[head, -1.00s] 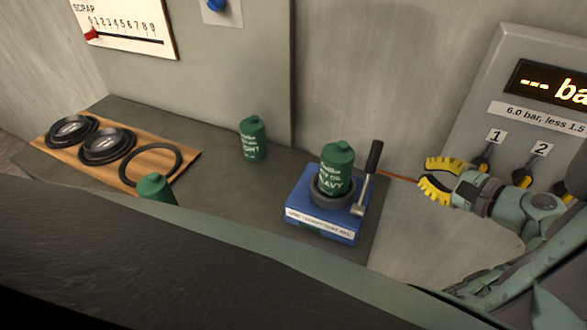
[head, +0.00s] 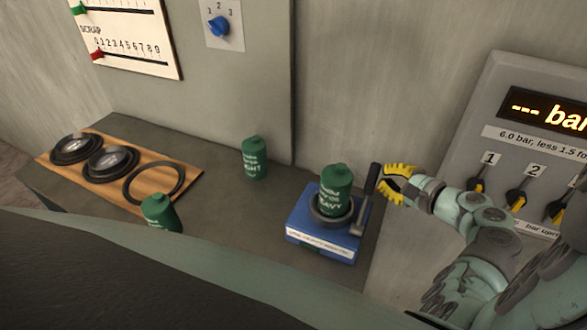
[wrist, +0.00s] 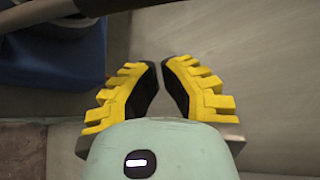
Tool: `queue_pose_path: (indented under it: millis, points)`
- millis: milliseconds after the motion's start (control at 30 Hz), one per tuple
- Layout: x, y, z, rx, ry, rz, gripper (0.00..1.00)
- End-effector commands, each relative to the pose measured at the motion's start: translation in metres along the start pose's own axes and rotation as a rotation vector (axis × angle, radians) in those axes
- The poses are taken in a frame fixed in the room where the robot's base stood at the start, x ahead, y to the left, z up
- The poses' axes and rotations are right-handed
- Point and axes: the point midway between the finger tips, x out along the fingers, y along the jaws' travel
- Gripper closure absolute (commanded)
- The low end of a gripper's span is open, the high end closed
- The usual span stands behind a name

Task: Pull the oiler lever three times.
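The oiler (head: 318,238) is a blue box with a white label on the bench's front right, with a green HEAVY oil can (head: 335,190) upright on it. Its lever has a black handle (head: 372,179) and stands nearly upright on the box's right side. My gripper (head: 388,184), with yellow ribbed fingers, is just right of the handle; whether it touches cannot be told in the head view. In the wrist view my gripper (wrist: 165,66) has a narrow gap between its fingertips and nothing in it.
A green LIGHT can (head: 254,158) and another green can (head: 160,212) stand on the bench. A wooden board (head: 190,176) with dark round parts lies at left. A blue dial (head: 219,27) is on the wall.

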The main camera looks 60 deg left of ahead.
Motion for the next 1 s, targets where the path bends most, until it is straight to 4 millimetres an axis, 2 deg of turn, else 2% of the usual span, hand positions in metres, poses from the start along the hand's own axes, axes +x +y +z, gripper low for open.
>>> queue_pose_path:
  millis: [67, 300, 500, 1000]
  points:
    - [0.009, -0.001, 0.003, -0.003, -0.006, 0.004, 1.0]
    - [-0.002, -0.002, 0.027, -0.002, -0.002, 0.003, 1.0]
    - [-0.005, 0.0, 0.038, 0.001, -0.005, 0.002, 1.0]
    - [-0.004, 0.001, 0.04, -0.006, -0.004, -0.002, 1.0]
